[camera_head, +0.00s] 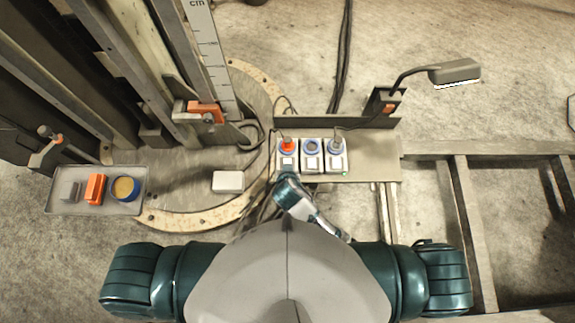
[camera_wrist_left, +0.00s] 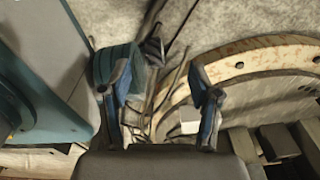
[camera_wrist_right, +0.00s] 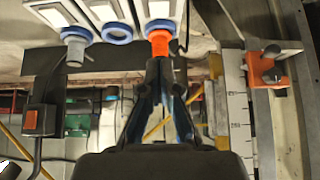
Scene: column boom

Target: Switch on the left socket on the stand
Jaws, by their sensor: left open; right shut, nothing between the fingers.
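The stand (camera_head: 375,172) carries three white sockets side by side with blue rings. The left socket (camera_head: 288,166) holds an orange plug (camera_head: 287,146); no lit lamp is visible on it. The middle socket (camera_head: 312,166) is empty. The right socket (camera_head: 336,166) holds a grey plug and shows a green light. My right gripper (camera_head: 284,179) is shut and empty at the near edge of the left socket. In the right wrist view, its fingertips (camera_wrist_right: 160,66) appear just below the orange plug (camera_wrist_right: 159,40); contact cannot be told. My left gripper (camera_wrist_left: 162,85) is open and empty, away from the sockets.
A dark bracket with a lamp (camera_head: 455,72) stands behind the sockets. A white block (camera_head: 228,182) lies on the round base to the left. A tray (camera_head: 70,204) with small parts is farther left. Cables hang around the stand; a metal frame is right.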

